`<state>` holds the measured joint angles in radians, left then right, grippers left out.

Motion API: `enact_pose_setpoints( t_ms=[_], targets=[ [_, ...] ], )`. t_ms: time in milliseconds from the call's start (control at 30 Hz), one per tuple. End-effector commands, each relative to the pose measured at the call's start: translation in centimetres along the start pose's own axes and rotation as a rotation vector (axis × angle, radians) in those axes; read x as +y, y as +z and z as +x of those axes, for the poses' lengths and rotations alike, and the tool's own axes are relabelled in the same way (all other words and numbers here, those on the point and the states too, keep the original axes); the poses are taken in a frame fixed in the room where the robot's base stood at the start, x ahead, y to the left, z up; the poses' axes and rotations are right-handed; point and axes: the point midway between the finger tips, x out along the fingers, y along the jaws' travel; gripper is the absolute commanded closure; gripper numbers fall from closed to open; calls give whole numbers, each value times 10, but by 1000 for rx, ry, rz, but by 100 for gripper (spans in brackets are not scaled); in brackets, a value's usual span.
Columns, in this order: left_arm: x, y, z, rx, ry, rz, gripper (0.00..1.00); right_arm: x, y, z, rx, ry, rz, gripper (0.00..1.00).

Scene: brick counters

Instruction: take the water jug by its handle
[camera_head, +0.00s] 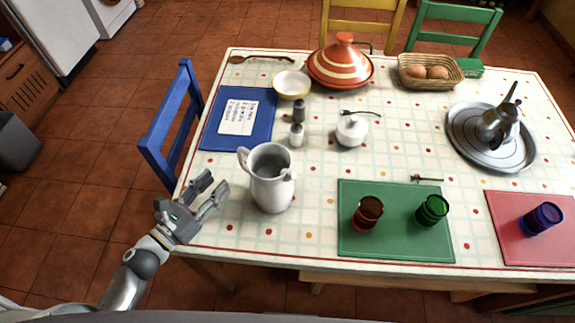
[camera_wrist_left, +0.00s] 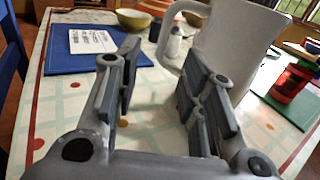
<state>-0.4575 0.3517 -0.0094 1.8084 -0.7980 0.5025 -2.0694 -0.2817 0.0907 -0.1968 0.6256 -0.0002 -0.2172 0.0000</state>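The white water jug (camera_head: 272,180) stands upright on the table, with its handle (camera_head: 243,160) on the left side. In the left wrist view the jug (camera_wrist_left: 235,50) is at the upper right, and its handle (camera_wrist_left: 168,35) is just ahead of the fingers. My left gripper (camera_head: 213,186) is open and empty, at the table's left edge, to the left of the jug and lower in the picture than the handle. It also shows in the left wrist view (camera_wrist_left: 155,85), with a wide gap between its fingers. My right gripper is not in view.
A blue placemat (camera_head: 262,128) with a paper, small shakers (camera_head: 297,134) and a sugar bowl (camera_head: 352,130) are behind the jug. A green mat (camera_head: 395,243) with red and green glasses is right of it. A blue chair (camera_head: 160,160) stands at the left edge.

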Motion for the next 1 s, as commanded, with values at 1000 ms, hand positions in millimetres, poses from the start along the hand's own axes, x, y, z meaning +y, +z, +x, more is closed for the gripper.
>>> enact_pose_setpoints(
  t_ms=[1000],
  targets=[
    [-4,1,107,1,-7,9,62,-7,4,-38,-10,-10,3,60]
  ],
)
